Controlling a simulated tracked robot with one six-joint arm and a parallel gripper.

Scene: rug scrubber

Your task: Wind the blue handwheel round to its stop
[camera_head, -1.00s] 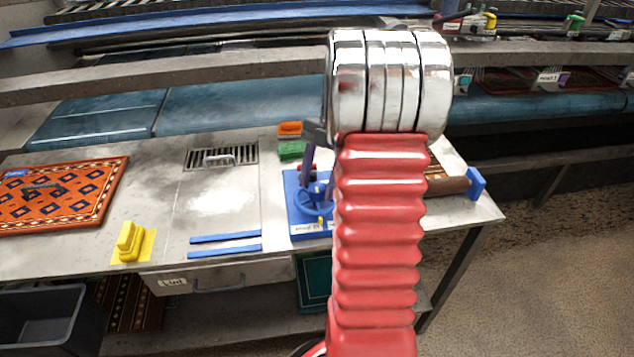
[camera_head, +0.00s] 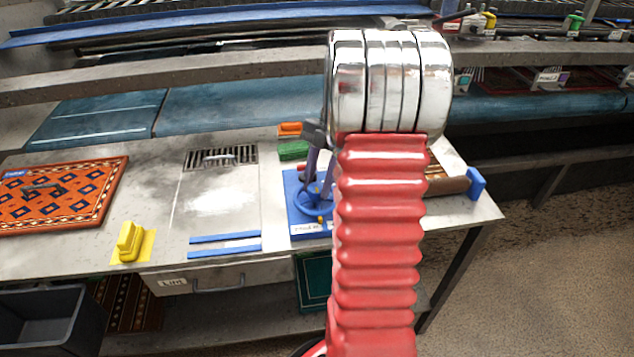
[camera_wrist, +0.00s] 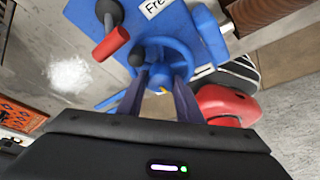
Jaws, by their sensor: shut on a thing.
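The blue handwheel (camera_head: 313,209) stands on a blue base plate (camera_head: 294,190) near the right part of the bench, partly hidden by my red arm. In the wrist view the handwheel (camera_wrist: 182,47) lies just ahead of my gripper (camera_wrist: 163,74), with a dark knob (camera_wrist: 137,57) at its left, beside one fingertip. My gripper (camera_head: 317,186) reaches down to the wheel from above. Its two purple-grey fingers stand apart and are shut on the handwheel; the exact contact is hard to see. A small yellow mark (camera_wrist: 163,90) shows between the fingers.
A red-handled lever (camera_wrist: 110,43) stands close to the wheel. A white label (camera_head: 306,228) is on the plate. Green (camera_head: 292,151) and orange (camera_head: 289,129) blocks sit behind. A yellow block (camera_head: 130,240) and patterned rug (camera_head: 62,212) lie left.

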